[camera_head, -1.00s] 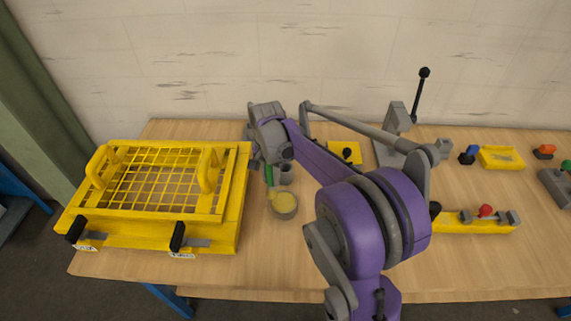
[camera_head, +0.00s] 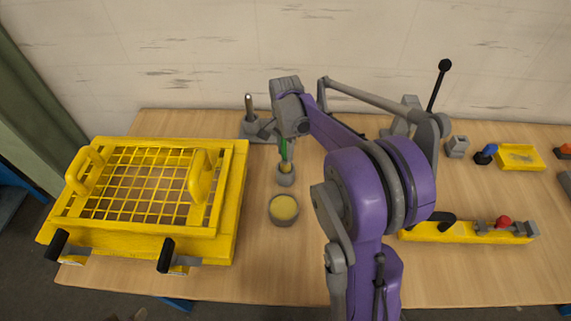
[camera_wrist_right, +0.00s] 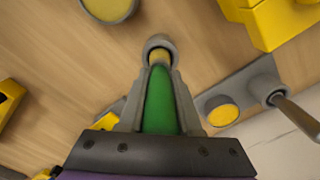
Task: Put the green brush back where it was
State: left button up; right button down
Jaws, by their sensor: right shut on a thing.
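My right gripper (camera_head: 284,138) is shut on the green brush (camera_head: 284,152), which it holds upright with the bristles down. In the right wrist view the green handle (camera_wrist_right: 160,100) sits between the two grey fingers (camera_wrist_right: 160,85). The brush's yellowish lower end is at the mouth of a small grey cup (camera_head: 286,178). The cup also shows in the wrist view (camera_wrist_right: 159,42). I cannot tell how deep the end is in it. A round grey pot of yellow stuff (camera_head: 283,209) stands just in front of the cup. My left gripper is not in view.
A yellow frame with a grid lid (camera_head: 140,250) fills the left of the table. A grey stand with an upright post (camera_head: 249,115) is behind the cup. A yellow fixture with a red knob (camera_head: 470,235) and a yellow tray (camera_head: 520,158) are at right.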

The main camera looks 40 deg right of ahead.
aim_at(285, 162)
jog(key=shift+f, duration=2.6)
jog(key=shift+f, duration=0.1)
jog(key=shift+f, duration=0.15)
jog(key=c, duration=0.6)
grip_release()
